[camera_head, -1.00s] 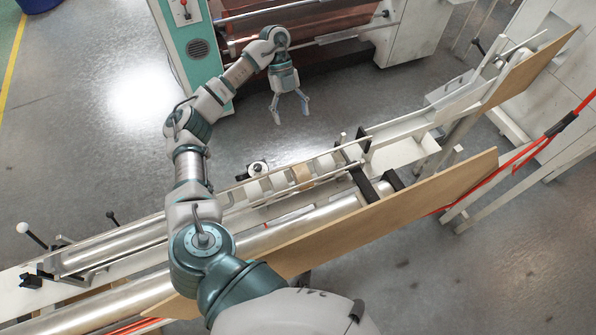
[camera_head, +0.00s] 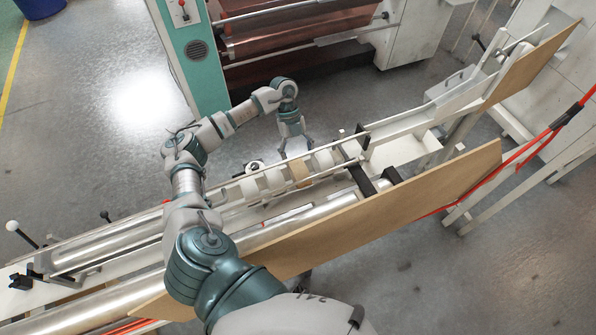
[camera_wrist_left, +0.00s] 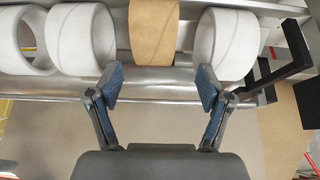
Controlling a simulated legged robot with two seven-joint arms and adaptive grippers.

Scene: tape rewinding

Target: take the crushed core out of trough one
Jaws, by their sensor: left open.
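A brown core (camera_head: 300,173) sits in a row of white cores in the trough (camera_head: 235,212). My right gripper is not in view.
A black bracket (camera_wrist_left: 285,65) stands right of the row. A metal roller (camera_head: 300,218) and a long brown board (camera_head: 420,205) run along the near side. A machine with a copper roll (camera_head: 300,35) stands behind.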

